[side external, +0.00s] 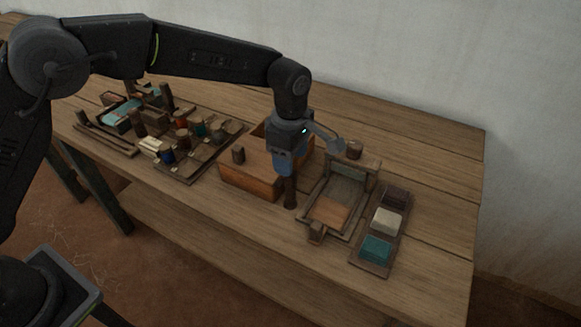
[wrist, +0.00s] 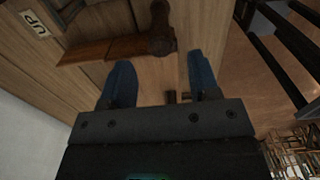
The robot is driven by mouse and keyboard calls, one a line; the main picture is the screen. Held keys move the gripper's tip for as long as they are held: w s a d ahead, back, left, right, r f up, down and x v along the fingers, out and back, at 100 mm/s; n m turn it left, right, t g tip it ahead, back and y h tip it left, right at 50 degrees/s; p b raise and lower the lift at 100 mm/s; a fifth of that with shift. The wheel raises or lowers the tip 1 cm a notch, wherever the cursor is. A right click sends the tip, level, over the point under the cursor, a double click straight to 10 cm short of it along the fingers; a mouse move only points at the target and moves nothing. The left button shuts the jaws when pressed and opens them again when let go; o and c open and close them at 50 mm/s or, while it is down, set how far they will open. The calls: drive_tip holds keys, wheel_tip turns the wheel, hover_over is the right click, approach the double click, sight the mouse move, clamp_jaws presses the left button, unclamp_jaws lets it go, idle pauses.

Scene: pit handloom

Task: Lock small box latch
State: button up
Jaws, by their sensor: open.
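My gripper (side external: 284,168) points down at the box's right end, above a dark upright peg (side external: 290,193). In the wrist view, my gripper (wrist: 158,63) has its two blue fingers apart with nothing between the tips. A dark round-ended peg (wrist: 161,38) lies just beyond the tips, beside a reddish-brown wooden bar (wrist: 100,48). I cannot tell for sure which part is the latch.
A wooden frame (side external: 355,212) stands right of my gripper, and a tray (side external: 371,267) with dark, white and teal blocks lies beyond it. A tray (side external: 205,172) of spools and pegs fills the left. An "UP" label (wrist: 36,22) shows. The table's back right is clear.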

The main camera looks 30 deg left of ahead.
wheel_tip(320, 180, up, 10)
drive_tip(key=shift+f, duration=0.2)
idle(0.4)
drive_tip(key=s+a+r+m+t, duration=0.3)
drive_tip(key=s+a+r+m, duration=0.5)
drive_tip(key=s+a+r, duration=0.3)
drive_tip(key=s+a+f+m+t, duration=0.1)
drive_tip(key=s+a+f+m, duration=0.2)
drive_tip(key=s, duration=0.5)
drive_tip(key=s+a+f+m+t, duration=0.1)
drive_tip(key=s+a+f+m, duration=0.2)
drive_tip(key=s+a+m, duration=0.3)
drive_tip(key=shift+s+m+t, duration=0.3)
drive_tip(key=shift+s+m, duration=0.3)
drive_tip(key=shift+s, duration=0.5)
